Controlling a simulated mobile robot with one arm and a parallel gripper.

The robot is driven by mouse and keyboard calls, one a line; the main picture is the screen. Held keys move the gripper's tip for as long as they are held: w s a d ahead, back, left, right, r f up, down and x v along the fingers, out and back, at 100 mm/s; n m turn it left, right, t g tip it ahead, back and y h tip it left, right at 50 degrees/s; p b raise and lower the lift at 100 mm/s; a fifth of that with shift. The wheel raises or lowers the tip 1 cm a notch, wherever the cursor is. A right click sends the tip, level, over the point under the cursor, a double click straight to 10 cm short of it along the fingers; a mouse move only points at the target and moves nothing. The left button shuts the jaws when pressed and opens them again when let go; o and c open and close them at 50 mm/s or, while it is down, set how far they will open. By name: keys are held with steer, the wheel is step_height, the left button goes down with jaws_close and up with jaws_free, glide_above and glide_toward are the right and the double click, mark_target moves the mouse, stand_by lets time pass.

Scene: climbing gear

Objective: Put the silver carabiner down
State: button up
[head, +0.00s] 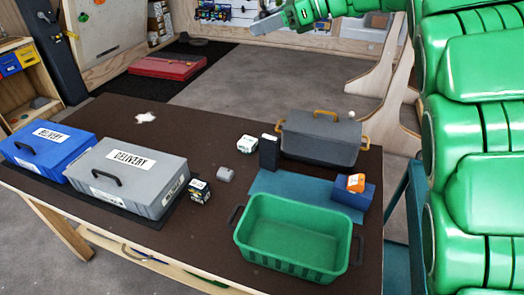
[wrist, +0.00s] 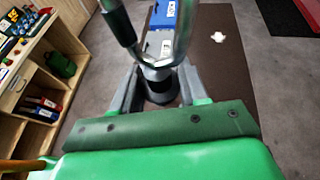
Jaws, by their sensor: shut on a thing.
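The silver carabiner (wrist: 184,32) is large and close in the wrist view, with a dark sleeve on its left side. Its lower end lies between the two grey fingers of my gripper (wrist: 158,82), which is shut on it. The upper part runs out of the top of the picture. In the head view my gripper (head: 268,24) is at the top edge, high above the floor behind the table. I cannot make out the carabiner there.
On the dark table (head: 110,112) stand a blue delivery box (head: 45,150), a grey delivery box (head: 125,170), a green crate (head: 292,245), a grey lidded pot (head: 320,138) and several small boxes. Bare table shows behind the delivery boxes. A red case (head: 167,67) lies on the floor.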

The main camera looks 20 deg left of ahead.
mark_target(262, 190)
steer(key=shift+s+a+r+n+g, duration=0.15)
steer(key=shift+s+r+n+g, duration=0.05)
steer(key=shift+s+n+g, duration=0.3)
steer(key=shift+g, duration=0.3)
step_height(262, 190, down, 54)
steer(key=shift+f, duration=0.1)
stand_by(0.6)
steer(key=shift+f, duration=0.2)
steer(key=o, duration=1.3)
steer(key=shift+r, duration=0.15)
steer(key=shift+r, duration=0.1)
steer(key=shift+v, duration=3.7)
